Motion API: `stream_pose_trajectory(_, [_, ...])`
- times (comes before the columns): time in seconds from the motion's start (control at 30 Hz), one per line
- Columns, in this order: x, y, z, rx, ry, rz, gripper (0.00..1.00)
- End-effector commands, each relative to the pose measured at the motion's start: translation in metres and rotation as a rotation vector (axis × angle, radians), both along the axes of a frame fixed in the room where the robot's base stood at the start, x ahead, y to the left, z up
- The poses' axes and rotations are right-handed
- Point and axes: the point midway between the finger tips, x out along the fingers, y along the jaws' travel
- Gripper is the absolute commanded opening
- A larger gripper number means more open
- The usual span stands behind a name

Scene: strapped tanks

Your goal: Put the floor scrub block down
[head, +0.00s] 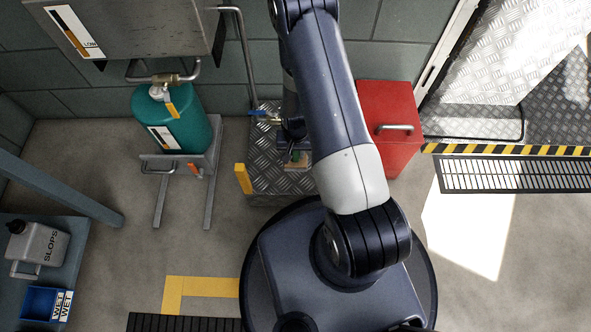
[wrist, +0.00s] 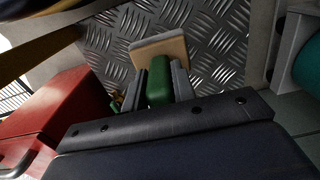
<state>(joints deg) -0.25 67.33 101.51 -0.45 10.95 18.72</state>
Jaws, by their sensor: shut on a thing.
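The floor scrub block has a tan base (wrist: 160,50) and a green grip (wrist: 159,82). In the wrist view, my gripper (wrist: 159,76) is shut on the green grip, one grey finger on each side. In the head view, the block (head: 297,166) shows small beside my arm, over the grey checker-plate top (head: 272,182). The checker plate also fills the back of the wrist view (wrist: 222,40). I cannot tell whether the base touches the plate. My arm hides part of the plate in the head view.
A red box (head: 391,115) stands right of the plate. A teal tank (head: 172,120) on a grey stand is at left. An orange upright tab (head: 243,178) is at the plate's left edge. A pipe with a blue-handled valve (head: 262,113) is behind. Bare floor lies right of my base.

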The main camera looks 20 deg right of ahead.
Motion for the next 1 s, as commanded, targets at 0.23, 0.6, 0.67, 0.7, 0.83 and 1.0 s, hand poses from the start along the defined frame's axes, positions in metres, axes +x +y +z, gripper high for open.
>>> stream_pose_trajectory(0.23, [0.001,0.000,-0.037,0.000,-0.001,0.000,0.04])
stream_pose_trajectory(0.6, [0.000,0.000,-0.076,0.000,-0.001,0.001,0.04])
stream_pose_trajectory(0.67, [0.000,0.000,-0.075,0.000,-0.001,0.001,0.04])
stream_pose_trajectory(0.7, [0.000,0.000,-0.074,0.001,-0.001,0.001,0.04])
stream_pose_trajectory(0.83, [0.000,0.000,-0.075,0.000,-0.001,0.001,0.04])
stream_pose_trajectory(1.0, [0.000,0.000,-0.077,0.000,-0.001,0.001,0.29])
